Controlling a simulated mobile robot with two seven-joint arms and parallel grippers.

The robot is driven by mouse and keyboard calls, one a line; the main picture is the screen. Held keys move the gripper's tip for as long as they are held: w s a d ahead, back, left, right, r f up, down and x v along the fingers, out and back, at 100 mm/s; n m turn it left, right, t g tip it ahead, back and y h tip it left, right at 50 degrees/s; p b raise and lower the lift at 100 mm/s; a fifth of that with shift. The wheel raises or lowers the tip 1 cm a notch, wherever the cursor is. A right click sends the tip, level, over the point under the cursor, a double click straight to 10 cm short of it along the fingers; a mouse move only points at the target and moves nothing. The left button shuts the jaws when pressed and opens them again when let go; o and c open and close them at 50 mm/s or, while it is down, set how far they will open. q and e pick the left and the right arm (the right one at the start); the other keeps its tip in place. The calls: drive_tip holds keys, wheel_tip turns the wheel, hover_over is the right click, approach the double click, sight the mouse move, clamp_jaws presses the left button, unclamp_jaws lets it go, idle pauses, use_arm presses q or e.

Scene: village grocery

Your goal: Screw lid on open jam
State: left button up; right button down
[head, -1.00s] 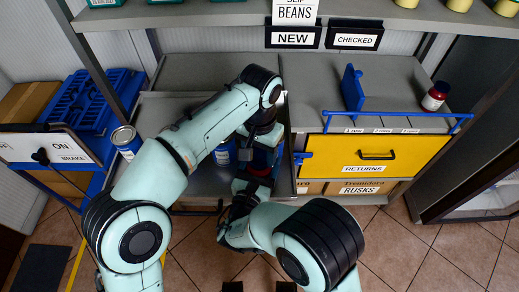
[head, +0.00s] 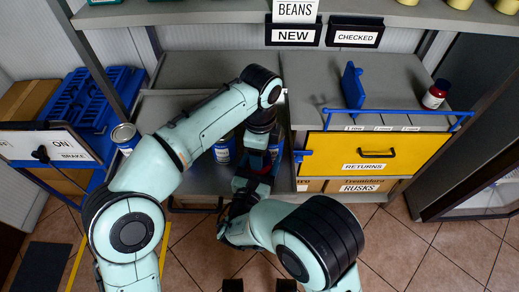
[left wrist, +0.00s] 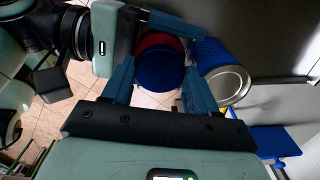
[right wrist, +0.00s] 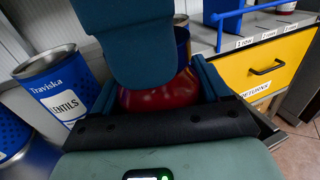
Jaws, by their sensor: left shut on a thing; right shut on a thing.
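My left gripper (left wrist: 158,92) is shut on a round dark blue lid (left wrist: 160,68), with its fingers on either side of it. The red jam jar (left wrist: 158,41) shows behind the lid in the left wrist view. My right gripper (right wrist: 160,92) is shut on the red jar, whose body (right wrist: 160,96) shows between its fingers in the right wrist view. The left gripper covers the jar's top there, so the fit between lid and jar is hidden. In the head view the jar (head: 262,165) is mostly covered by both grippers, in front of the shelf.
A blue lentils can (right wrist: 55,88) stands close to the grippers. Another can (head: 125,136) stands at the left. A red jar with a dark lid (head: 435,95) stands on the right counter, above the yellow returns drawer (head: 400,153). A blue rail (head: 395,114) edges that counter.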

use_arm(q)
drive_tip(key=m, duration=1.7)
drive_tip(key=shift+m, duration=0.4)
drive_tip(key=m, duration=0.4)
drive_tip(key=shift+f, duration=0.15)
drive_tip(key=shift+m, duration=0.9)
drive_tip(key=o, duration=1)
